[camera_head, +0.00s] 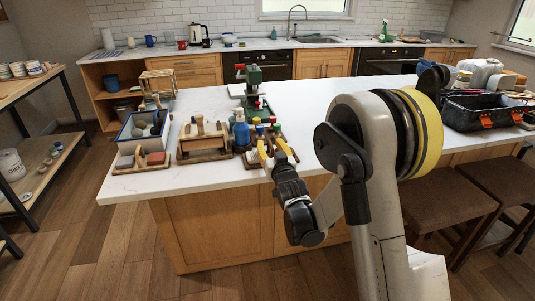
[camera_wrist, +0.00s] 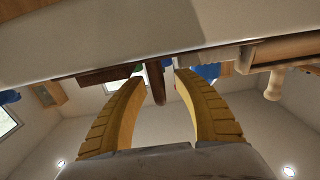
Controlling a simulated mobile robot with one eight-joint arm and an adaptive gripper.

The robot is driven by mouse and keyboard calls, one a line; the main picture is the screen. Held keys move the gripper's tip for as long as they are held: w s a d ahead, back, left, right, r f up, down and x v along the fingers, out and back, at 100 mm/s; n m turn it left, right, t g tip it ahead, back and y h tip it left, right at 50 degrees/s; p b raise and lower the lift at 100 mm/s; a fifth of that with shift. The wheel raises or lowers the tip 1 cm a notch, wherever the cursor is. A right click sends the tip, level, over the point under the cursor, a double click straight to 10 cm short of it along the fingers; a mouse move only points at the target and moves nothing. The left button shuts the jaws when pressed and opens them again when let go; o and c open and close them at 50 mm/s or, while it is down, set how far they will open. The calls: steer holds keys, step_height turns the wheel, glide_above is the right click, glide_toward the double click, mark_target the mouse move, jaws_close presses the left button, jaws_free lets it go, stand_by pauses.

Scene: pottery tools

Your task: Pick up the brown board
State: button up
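Several brown wooden boards lie along the left front of the white island. One board (camera_head: 140,166) bears small blocks at the left corner, and a wooden stand (camera_head: 203,154) is right of it. Another board (camera_head: 250,161), bearing coloured-top bottles, is partly hidden by my gripper (camera_head: 273,148). I cannot tell which one the task names. My gripper is at the counter's front edge, its yellow fingers apart. The tilted wrist view shows the open fingers with a brown rounded piece (camera_wrist: 157,84) seen between their tips. A dark brown flat piece (camera_wrist: 105,75) shows left of it. I see no clear contact.
A blue bottle (camera_head: 241,133) and a green tool stand (camera_head: 253,88) are close behind my gripper. A grey-blue bin (camera_head: 133,147) stands left. A black tray (camera_head: 480,112) is at the right. The middle of the island is clear. Stools (camera_head: 440,199) stand at the right front.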

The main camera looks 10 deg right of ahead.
steer(key=shift+s+r, duration=0.2)
steer(key=shift+s, duration=0.1)
steer(key=shift+c, duration=0.4)
steer(key=shift+f, duration=0.1)
jaws_close()
steer(key=shift+r, duration=0.2)
